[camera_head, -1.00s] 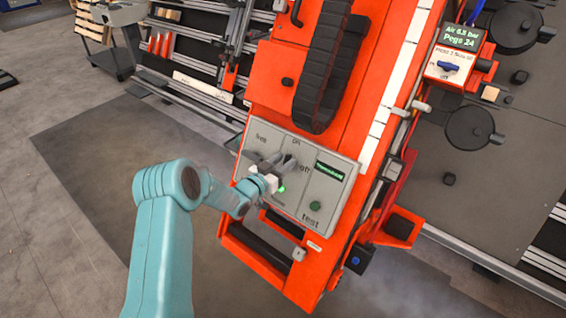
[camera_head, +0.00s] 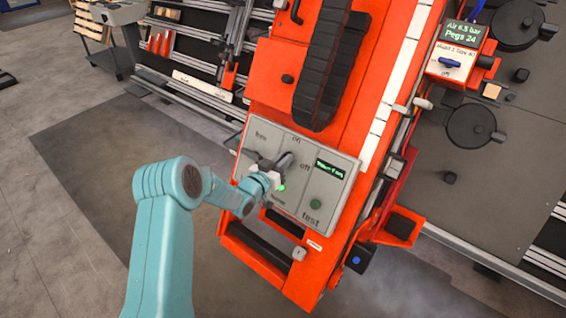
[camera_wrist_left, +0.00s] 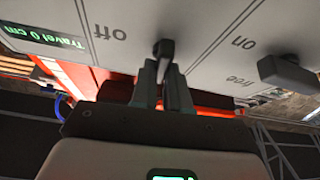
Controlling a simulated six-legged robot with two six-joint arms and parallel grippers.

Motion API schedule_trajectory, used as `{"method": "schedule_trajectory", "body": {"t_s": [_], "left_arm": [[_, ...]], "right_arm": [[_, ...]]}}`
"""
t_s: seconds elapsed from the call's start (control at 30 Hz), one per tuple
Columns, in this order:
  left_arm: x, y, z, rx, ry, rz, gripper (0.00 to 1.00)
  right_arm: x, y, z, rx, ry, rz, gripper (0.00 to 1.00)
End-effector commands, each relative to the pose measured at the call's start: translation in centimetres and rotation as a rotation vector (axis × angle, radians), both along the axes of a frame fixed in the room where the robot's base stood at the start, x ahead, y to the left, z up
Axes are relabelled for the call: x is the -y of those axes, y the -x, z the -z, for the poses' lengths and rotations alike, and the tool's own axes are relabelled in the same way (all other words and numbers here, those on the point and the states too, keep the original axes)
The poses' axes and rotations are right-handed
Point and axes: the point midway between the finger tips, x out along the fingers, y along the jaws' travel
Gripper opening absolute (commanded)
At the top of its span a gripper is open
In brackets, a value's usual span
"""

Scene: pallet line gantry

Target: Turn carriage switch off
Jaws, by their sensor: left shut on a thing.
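The carriage switch is a dark knob on the middle section of a grey control panel (camera_head: 328,210), fixed to the orange machine. My left gripper (camera_head: 284,162) is at this panel in the head view and largely covers the knob. The wrist view shows the dark knob (camera_wrist_left: 163,50) between the two fingertips of my left gripper (camera_wrist_left: 163,78), which are shut on it. A green lamp (camera_head: 282,188) is lit below the gripper. My right gripper is not in view.
A second dark knob (camera_wrist_left: 287,73) stands close by near the "free" label. The panel also has a green test button (camera_head: 315,204) and a small display (camera_head: 331,168), which reads "Travel 0 cm" in the wrist view. A black cable chain (camera_head: 322,70) hangs above.

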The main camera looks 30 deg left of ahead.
Motion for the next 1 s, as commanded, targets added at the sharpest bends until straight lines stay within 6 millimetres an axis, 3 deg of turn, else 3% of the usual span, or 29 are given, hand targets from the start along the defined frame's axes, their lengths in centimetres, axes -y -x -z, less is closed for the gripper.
{"method": "schedule_trajectory", "body": {"t_s": [0.6, 1.0], "left_arm": [[0.1, 0.0, 0.4, -0.041, 0.496, -0.261, 0.0], [0.0, 0.0, 0.2, -0.068, 0.832, -0.44, 0.0]], "right_arm": [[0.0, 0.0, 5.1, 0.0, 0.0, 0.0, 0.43], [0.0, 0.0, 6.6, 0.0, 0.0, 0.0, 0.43]]}}
